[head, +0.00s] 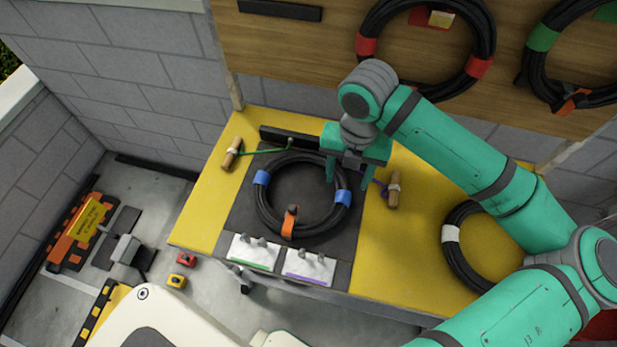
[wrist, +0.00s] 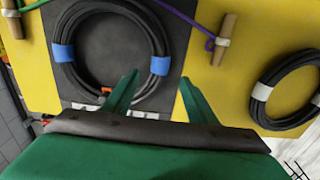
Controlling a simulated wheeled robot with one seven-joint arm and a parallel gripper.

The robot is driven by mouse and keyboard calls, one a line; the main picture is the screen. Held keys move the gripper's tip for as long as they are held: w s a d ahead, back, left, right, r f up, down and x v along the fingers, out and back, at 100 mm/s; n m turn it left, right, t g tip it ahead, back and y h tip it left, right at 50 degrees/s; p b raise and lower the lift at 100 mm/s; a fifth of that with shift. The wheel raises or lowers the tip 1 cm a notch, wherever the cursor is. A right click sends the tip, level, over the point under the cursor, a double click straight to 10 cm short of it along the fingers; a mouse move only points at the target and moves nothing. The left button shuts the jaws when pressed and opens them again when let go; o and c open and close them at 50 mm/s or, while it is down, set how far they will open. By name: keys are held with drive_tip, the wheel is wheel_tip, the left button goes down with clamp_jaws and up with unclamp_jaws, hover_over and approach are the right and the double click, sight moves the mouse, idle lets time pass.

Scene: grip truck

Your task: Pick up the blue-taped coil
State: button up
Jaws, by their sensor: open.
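The blue-taped coil (head: 262,213) is a black cable ring lying on a dark mat on the yellow table. It has two blue tape bands and an orange clip at its near side. In the wrist view the coil (wrist: 74,80) lies at upper left, with both blue bands showing. My gripper (head: 361,172) is open and empty, above the coil's far right part in the head view. In the wrist view my gripper's fingertips (wrist: 157,76) are apart, the left one overlapping the coil's rim and the right one to the right of it. The height gap is hard to tell.
A white-taped coil (head: 456,258) lies on the yellow table (head: 395,245) at right. Wooden handles with green cord (head: 230,153) and purple cord (head: 394,190) flank the mat. Two white plates with pegs (head: 309,265) stand at its near edge. Red-taped and green-taped coils hang on the wooden board behind.

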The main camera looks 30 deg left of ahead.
hover_over(342, 195)
wheel_tip(342, 195, down, 5)
drive_tip(key=shift+w+d, duration=0.15)
drive_tip(key=shift+f, duration=0.25)
drive_tip(key=shift+s+f, duration=0.2)
drive_tip(key=shift+f, duration=1)
drive_tip(key=shift+s+f, duration=0.15)
drive_tip(key=shift+f, duration=1)
drive_tip(key=shift+c, duration=0.3)
clamp_jaws()
drive_tip(key=shift+w+a, duration=0.15)
drive_tip(key=shift+a, duration=0.05)
